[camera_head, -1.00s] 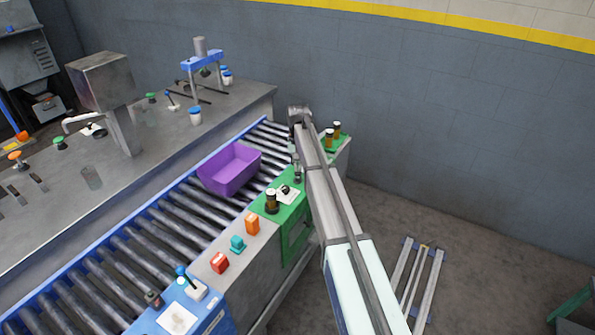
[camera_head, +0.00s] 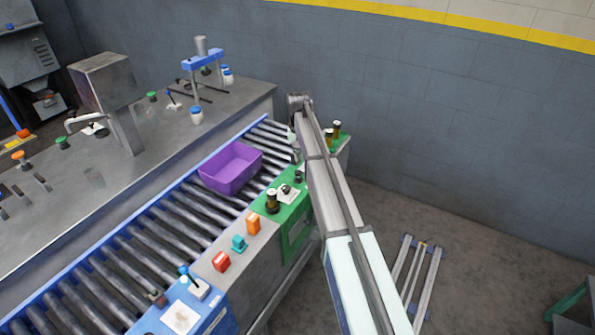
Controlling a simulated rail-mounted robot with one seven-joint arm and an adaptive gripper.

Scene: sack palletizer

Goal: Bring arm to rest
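My arm reaches from the bottom of the view up past the right side of the roller conveyor (camera_head: 155,232). It bends down at its far joint, above the conveyor's far end. My gripper (camera_head: 295,152) hangs below that joint, mostly hidden by my arm links, so its fingers cannot be made out. It is beyond and to the right of the purple bin (camera_head: 231,168), apart from it. The bin stands upright on the rollers and looks empty.
A green panel (camera_head: 294,212) with brown bottles lies beside the conveyor under my arm. Orange, teal and red blocks (camera_head: 238,243) sit along the near edge. A steel bench (camera_head: 150,145) with fixtures stands left. A pallet-like frame (camera_head: 424,275) lies on the open floor at right.

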